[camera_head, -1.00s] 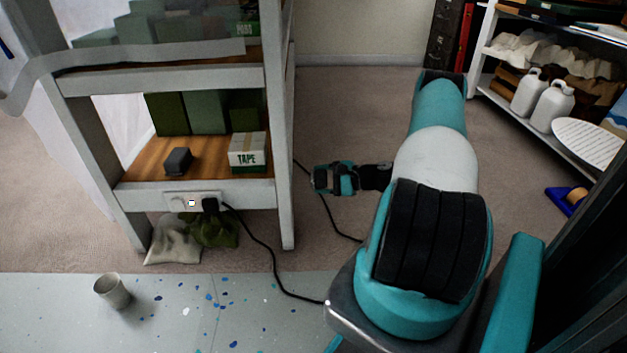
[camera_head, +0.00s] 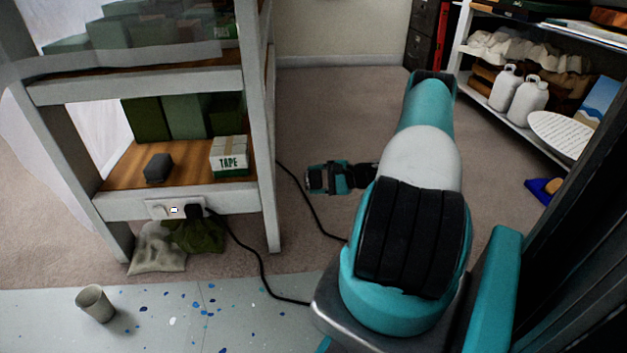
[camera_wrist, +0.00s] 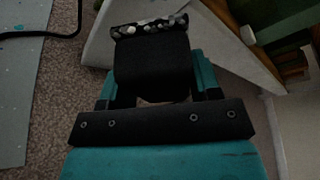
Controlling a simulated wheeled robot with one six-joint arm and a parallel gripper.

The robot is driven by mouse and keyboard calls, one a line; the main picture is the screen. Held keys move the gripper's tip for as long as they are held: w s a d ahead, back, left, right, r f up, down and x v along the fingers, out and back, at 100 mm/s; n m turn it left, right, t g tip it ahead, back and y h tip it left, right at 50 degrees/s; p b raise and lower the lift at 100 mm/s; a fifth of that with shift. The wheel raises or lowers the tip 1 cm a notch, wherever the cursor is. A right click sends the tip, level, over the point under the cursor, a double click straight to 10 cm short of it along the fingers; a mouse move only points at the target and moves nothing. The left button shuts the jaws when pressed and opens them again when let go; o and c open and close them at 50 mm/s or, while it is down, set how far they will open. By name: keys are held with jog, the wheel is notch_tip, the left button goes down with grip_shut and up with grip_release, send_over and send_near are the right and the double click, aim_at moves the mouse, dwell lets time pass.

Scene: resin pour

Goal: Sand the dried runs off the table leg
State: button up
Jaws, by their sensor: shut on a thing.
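The white-framed shelf table (camera_head: 140,85) stands at left, and its near right leg (camera_head: 265,150) runs down to the carpet. I cannot make out any dried runs on the leg. My gripper (camera_head: 316,178) is a little right of this leg in the head view, apart from it in the picture. In the wrist view, my gripper (camera_wrist: 157,88) is shut on a dark block (camera_wrist: 150,58) with a speckled grey-white face at its far end. White frame of the table (camera_wrist: 222,38) shows beyond and to the right of the block.
A black cable (camera_head: 262,265) runs from the table's socket strip (camera_head: 165,210) across the floor, close to my gripper. A cup (camera_head: 95,303) stands on the paint-spotted sheet (camera_head: 150,330). Cloth bags (camera_head: 160,248) lie under the table. A white rack (camera_head: 500,115) stands at right. Carpet behind my gripper is clear.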

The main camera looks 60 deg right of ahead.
jog(key=w+a+p, duration=0.2)
jog(key=w+a, duration=0.2)
jog(key=w, duration=0.1)
jog(key=shift+a, duration=0.3)
dwell(0.4)
jog(key=shift+w+a+r, duration=0.1)
jog(key=shift+w+a, duration=0.6)
jog(key=shift+w, duration=0.15)
dwell(0.7)
jog(key=shift+w+d+r+p, duration=0.15)
jog(key=shift+w+d+p, duration=0.1)
jog(key=shift+w+p, duration=0.2)
jog(key=shift+s+a+f, duration=0.2)
jog(key=shift+s+a, duration=0.05)
jog(key=shift+a, duration=0.35)
jog(key=shift+c, duration=0.8)
